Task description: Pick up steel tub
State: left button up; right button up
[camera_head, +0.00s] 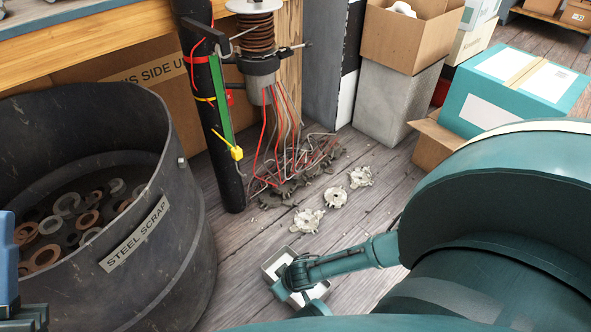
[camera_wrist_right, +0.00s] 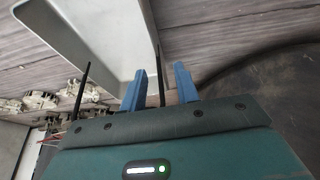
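The steel tub is a pale grey, open, rectangular tub (camera_head: 269,268) on the plank floor at the bottom middle of the head view. My right gripper (camera_head: 298,285) is above it and covers much of it. In the right wrist view the tub (camera_wrist_right: 85,35) fills the upper left, and its wall edge lies between the two blue fingers of my right gripper (camera_wrist_right: 159,85). The fingers stand apart, with gaps beside the wall. Only a blue and dark part of what appears to be my left gripper (camera_head: 8,265) shows at the left edge; its fingertips are not clear.
A large dark bin labelled STEEL SCRAP (camera_head: 185,235) holds metal rings at the left. A black post (camera_head: 228,150) with hanging wires stands behind. Several pale castings (camera_head: 336,197) lie on the floor beyond the tub. Boxes (camera_head: 520,85) stand at the back right.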

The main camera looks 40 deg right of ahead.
jog(key=shift+w+f, duration=0.1)
jog(key=shift+c, duration=0.5)
grip_shut()
